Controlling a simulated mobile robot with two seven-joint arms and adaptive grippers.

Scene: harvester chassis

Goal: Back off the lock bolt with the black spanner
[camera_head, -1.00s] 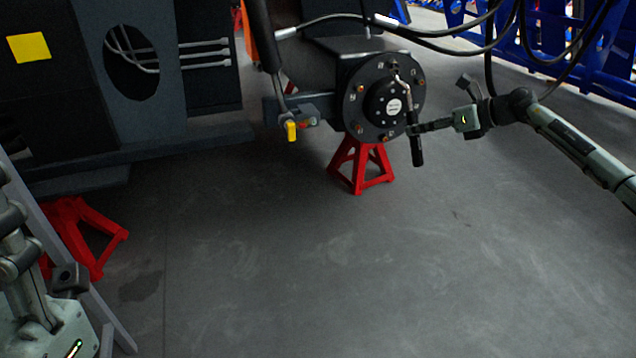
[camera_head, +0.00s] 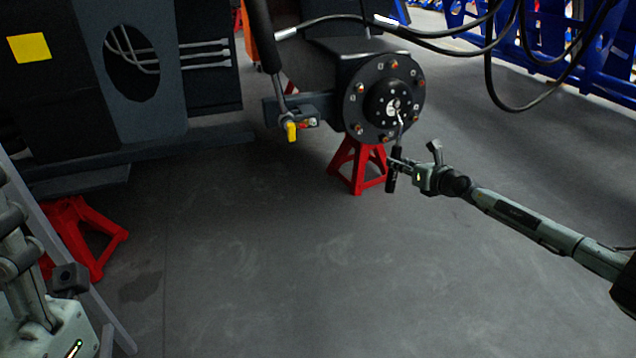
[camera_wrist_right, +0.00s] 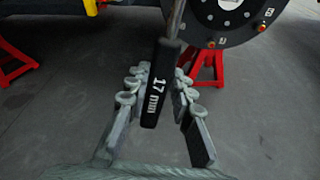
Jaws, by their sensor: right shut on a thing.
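The black spanner (camera_head: 395,170) has a black handle marked "17 mm" in the right wrist view (camera_wrist_right: 164,88) and a bright metal shank. My right gripper (camera_head: 402,163) is shut on its handle. The spanner stands nearly upright, its shank reaching up in front of the lower right of the round black hub (camera_head: 353,108). Its upper end is near the hub's centre; I cannot tell if it touches a bolt. Several bolts ring the flange, and I cannot tell which is the lock bolt. My left gripper (camera_head: 68,335) shows only its body at the lower left; its fingers are out of frame.
A red stand (camera_head: 345,178) is under the hub. Another red stand (camera_head: 88,240) is at the left under the dark chassis (camera_head: 150,80). A cylinder rod with a yellow part (camera_head: 292,131) is left of the hub. Black hoses hang at the upper right. The middle floor is clear.

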